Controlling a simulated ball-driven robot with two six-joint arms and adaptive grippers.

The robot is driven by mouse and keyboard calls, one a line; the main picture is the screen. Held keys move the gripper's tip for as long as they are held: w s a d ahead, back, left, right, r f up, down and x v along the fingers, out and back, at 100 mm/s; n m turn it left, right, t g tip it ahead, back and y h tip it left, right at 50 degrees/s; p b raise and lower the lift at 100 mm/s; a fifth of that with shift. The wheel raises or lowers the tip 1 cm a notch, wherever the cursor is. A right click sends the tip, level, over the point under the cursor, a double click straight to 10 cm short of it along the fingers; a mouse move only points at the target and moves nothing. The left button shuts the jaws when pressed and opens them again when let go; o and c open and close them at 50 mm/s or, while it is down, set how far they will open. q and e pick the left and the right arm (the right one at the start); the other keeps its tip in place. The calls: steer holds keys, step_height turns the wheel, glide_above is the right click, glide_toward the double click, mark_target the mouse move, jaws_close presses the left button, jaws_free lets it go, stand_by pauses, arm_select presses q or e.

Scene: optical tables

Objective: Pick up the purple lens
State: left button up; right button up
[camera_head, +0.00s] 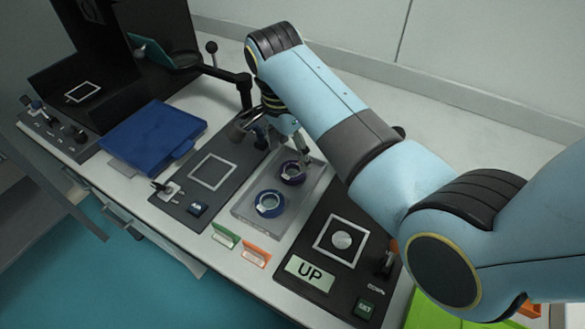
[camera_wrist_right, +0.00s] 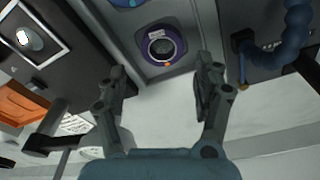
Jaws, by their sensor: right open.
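The purple lens (camera_head: 293,172) is a round ring in a dark purple mount. It sits in the far part of a grey tray (camera_head: 240,213). In the right wrist view the purple lens (camera_wrist_right: 161,46) lies ahead of the fingertips and between their lines, with clear space around it. My right gripper (camera_head: 302,146) is just beyond the lens at the tray's far edge, and it also shows in the right wrist view (camera_wrist_right: 162,78), open and empty. A blue lens (camera_head: 269,204) sits nearer in the same tray. My left gripper is in neither view.
A black panel with an UP display (camera_head: 310,273) stands right of the tray. A dark plate with a white square (camera_head: 213,171) and a blue box (camera_head: 152,138) lie to the left. Green (camera_head: 225,236) and orange (camera_head: 255,254) labels stand in front.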

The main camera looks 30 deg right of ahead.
mark_target(293, 170)
steer(key=f, duration=0.6)
steer(key=shift+w+d+f, duration=0.1)
steer(key=shift+w+d, duration=0.1)
steer(key=shift+d, duration=0.1)
steer(key=c, duration=1)
